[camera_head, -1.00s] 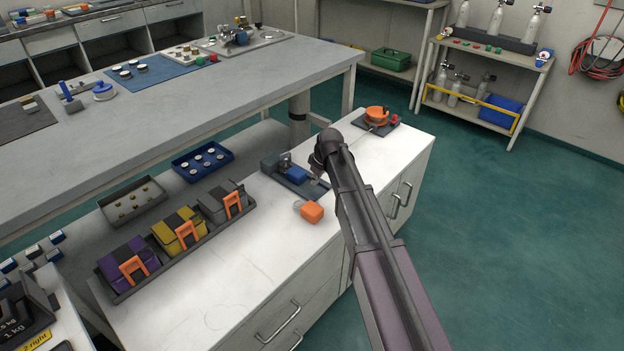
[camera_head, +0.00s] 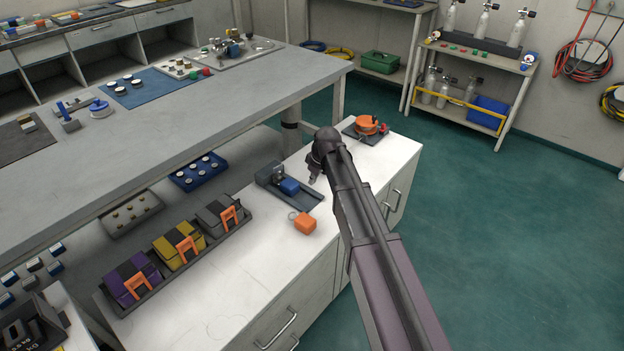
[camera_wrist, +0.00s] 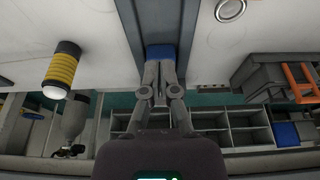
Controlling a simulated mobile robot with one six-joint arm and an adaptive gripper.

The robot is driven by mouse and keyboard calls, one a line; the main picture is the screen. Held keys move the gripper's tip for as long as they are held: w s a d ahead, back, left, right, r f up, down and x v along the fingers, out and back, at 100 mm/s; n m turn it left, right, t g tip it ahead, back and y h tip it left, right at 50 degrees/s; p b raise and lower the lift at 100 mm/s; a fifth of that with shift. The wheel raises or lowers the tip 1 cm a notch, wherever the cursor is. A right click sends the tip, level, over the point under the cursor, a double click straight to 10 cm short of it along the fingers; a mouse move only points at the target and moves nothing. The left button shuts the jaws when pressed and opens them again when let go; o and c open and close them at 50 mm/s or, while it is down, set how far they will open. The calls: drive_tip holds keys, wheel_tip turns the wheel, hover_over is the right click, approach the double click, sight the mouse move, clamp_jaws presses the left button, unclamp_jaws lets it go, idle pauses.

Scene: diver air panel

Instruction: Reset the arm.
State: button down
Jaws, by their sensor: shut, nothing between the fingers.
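My arm reaches from the lower right over the white cabinet in the head view. My gripper (camera_head: 314,178) hangs at its end, above the cabinet top, just right of the dark grey fixture (camera_head: 268,176) with a blue block (camera_head: 289,186). In the wrist view my gripper (camera_wrist: 160,100) has its fingers together with nothing between them. A blue piece (camera_wrist: 160,52) shows just beyond the fingertips; I cannot tell whether they touch it.
The grey bench (camera_head: 190,110) is behind. Green floor (camera_head: 500,230) is open at right.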

drive_tip(key=shift+r, duration=0.1)
idle(0.5)
drive_tip(key=s+d+m+g+h, duration=0.2)
drive_tip(key=s+d+m, duration=0.8)
drive_tip(key=s+d, duration=1.15)
wheel_tip(320, 180, up, 21)
drive_tip(key=s+a+p, duration=0.1)
drive_tip(key=s+p, duration=0.1)
drive_tip(key=p, duration=1.9)
drive_tip(key=shift+s+a+h+p, duration=0.25)
drive_tip(key=shift+a+h+p, duration=0.05)
drive_tip(key=shift+p, duration=0.05)
